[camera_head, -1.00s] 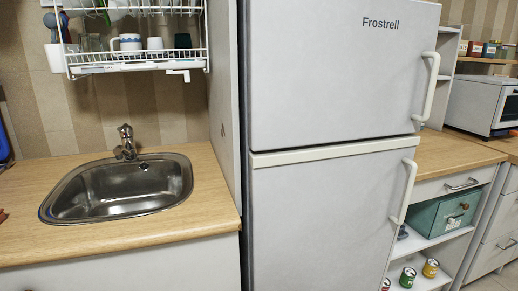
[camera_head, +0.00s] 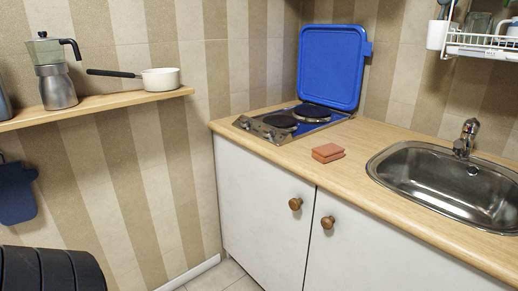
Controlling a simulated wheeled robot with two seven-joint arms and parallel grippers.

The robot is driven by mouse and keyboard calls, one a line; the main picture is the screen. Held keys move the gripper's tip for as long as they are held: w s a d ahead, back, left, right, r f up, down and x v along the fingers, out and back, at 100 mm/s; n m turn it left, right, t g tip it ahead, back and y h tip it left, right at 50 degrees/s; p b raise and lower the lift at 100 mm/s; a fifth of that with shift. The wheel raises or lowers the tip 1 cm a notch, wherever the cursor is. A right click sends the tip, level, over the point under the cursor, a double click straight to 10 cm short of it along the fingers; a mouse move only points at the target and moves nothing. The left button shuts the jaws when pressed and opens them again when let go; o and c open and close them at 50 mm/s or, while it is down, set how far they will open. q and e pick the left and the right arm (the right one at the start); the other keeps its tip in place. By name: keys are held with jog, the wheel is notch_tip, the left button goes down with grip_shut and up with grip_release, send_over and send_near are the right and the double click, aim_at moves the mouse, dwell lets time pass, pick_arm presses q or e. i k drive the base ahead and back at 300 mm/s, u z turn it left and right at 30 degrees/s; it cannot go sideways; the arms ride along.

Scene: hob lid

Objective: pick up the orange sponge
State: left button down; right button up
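The orange sponge (camera_head: 327,153) lies flat on the wooden worktop (camera_head: 270,155), near its front edge. It sits between the hob (camera_head: 288,122) and the sink, apart from both. The hob's blue lid (camera_head: 331,66) stands open against the back wall. No gripper can be made out in the head view. A dark ribbed part at the lower left corner looks like part of my own arm.
The steel sink (camera_head: 440,182) with its tap (camera_head: 466,138) is on the right. White cupboard doors (camera_head: 262,205) with round knobs are below the worktop. A wall shelf (camera_head: 100,105) at left holds a moka pot (camera_head: 56,75) and a white saucepan (camera_head: 160,80).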

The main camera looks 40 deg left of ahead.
aim_at(325, 154)
jog(key=k, duration=0.5)
jog(key=u, duration=2.1)
jog(key=i, duration=1.6)
jog(key=z, duration=2.6)
